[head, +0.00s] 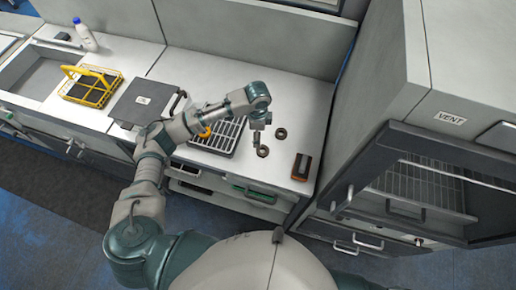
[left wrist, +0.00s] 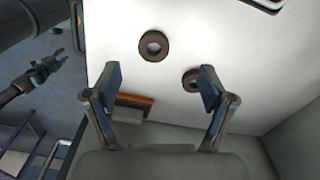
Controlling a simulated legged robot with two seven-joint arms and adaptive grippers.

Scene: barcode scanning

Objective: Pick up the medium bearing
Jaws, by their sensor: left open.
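Two dark ring-shaped bearings lie flat on the white counter in the head view: one nearer the front edge (head: 263,151) and one farther back (head: 281,133). The pictures do not settle which is the medium one. My left gripper (head: 256,137) hangs pointing down above the counter, just left of them. In the left wrist view its fingers (left wrist: 160,72) are spread and empty. The front bearing (left wrist: 154,34) shows ahead of the gap, and the back one (left wrist: 188,84) is partly hidden by the right finger. What looks like my right gripper (left wrist: 60,57) is low at the left, its jaw state unclear.
A dark and orange box-like device (head: 301,168) sits near the counter's right front edge. A slotted tray (head: 212,145) lies left of the gripper, under my arm. A yellow rack (head: 73,92) and white bottle (head: 86,38) stand far left. A tall vented cabinet (head: 410,130) rises at right.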

